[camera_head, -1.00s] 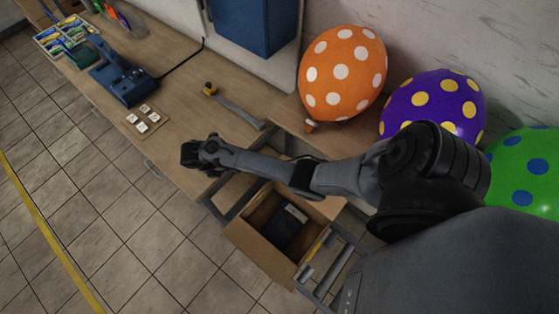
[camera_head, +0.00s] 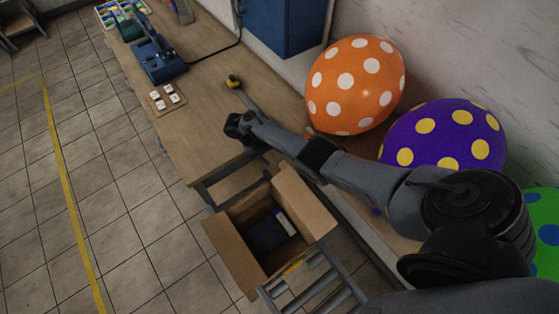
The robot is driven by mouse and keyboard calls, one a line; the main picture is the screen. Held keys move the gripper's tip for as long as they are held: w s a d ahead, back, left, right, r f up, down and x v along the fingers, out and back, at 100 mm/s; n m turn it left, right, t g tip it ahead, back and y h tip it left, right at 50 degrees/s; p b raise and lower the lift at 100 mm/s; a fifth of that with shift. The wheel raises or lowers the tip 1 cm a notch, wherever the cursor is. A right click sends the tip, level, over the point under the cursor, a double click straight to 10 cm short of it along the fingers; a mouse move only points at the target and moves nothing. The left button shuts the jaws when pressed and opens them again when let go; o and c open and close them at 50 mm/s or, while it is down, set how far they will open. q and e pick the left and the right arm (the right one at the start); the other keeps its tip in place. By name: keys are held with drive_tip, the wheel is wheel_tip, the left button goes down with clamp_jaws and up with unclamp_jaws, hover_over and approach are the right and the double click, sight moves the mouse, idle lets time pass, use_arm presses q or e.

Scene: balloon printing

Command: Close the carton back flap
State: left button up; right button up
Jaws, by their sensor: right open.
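The brown carton (camera_head: 212,245) stands open below the table's near end, at the lower middle of the head view. A flap on its right side (camera_head: 304,200) stands raised and leans outward. Another flap shows on its left side, folded outward. A dark blue item with a white part (camera_head: 268,232) lies inside the carton. My right gripper (camera_head: 233,124) is open and empty over the table edge, up and left of the carton, apart from it. Its fingers are small and dark here. My left gripper is not in view.
A roller conveyor (camera_head: 318,283) adjoins the carton at the lower right. Orange (camera_head: 357,85), purple (camera_head: 445,137) and green balloons stand along the wall. A blue device (camera_head: 158,60) and a small board with white buttons (camera_head: 166,98) sit on the table (camera_head: 205,85).

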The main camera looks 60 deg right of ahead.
sight(282, 163)
drive_tip(key=shift+x, duration=2.7)
clamp_jaws()
